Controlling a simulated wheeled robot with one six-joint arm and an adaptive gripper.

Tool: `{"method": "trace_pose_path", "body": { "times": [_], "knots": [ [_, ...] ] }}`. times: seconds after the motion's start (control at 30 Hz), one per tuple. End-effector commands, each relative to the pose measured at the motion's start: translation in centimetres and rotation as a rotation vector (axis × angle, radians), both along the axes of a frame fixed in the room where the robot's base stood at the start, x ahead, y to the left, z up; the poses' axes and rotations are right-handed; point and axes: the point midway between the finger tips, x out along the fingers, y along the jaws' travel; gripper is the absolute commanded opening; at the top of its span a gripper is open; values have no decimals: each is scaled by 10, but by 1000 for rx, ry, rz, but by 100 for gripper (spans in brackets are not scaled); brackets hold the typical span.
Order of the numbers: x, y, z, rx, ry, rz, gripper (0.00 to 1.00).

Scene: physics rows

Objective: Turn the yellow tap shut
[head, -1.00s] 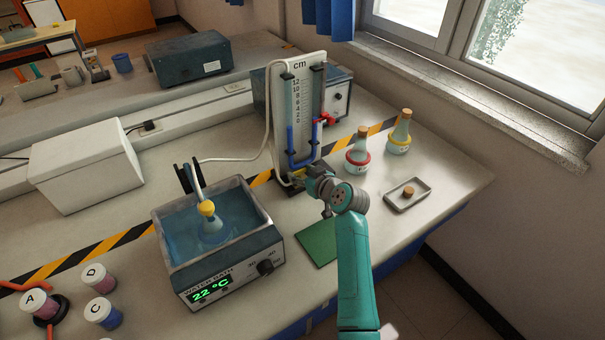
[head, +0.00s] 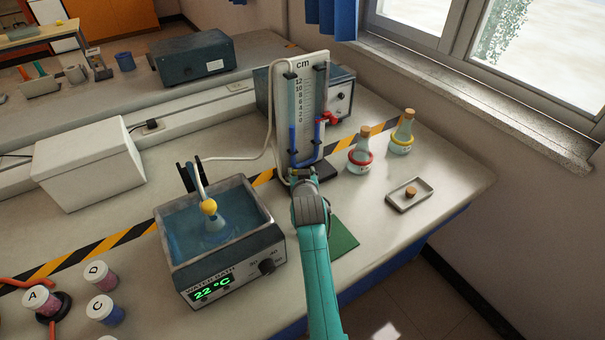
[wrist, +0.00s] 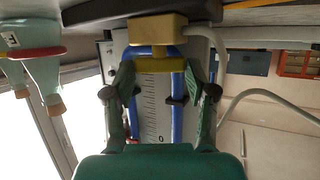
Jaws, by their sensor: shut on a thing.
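The yellow tap (wrist: 158,62) shows in the wrist view as a bar under a yellow block (wrist: 157,28), at the foot of the white manometer board (wrist: 152,95). My gripper (wrist: 165,78) has one finger on each side of the tap and is shut on it. Contact at the fingertips is hard to make out. In the head view the board (head: 308,100) stands upright, with blue liquid in its tubes. My wrist covers most of the tap and the fingers there.
A water bath (head: 180,262) with a flask stands left of my arm. Two stoppered flasks (head: 361,157) and a small tray (head: 418,188) are to the right. A green mat (head: 343,240) lies beside my arm. A pale hose runs from the board.

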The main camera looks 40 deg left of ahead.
Motion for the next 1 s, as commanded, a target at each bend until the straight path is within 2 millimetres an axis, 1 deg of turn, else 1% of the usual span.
{"method": "trace_pose_path", "body": {
  "times": [0.2, 0.67, 0.7, 0.77, 0.8, 1.0],
  "knots": [
    [-1, 1, -1, -2, 1, -43, 21],
    [-1, 1, -1, -1, 3, -53, 21],
    [-1, 1, -1, -1, 3, -53, 64],
    [-1, 1, -1, -1, 3, -53, 78],
    [-1, 1, -1, -1, 3, -53, 81],
    [-1, 1, -1, -1, 2, -52, 81]
  ]
}}
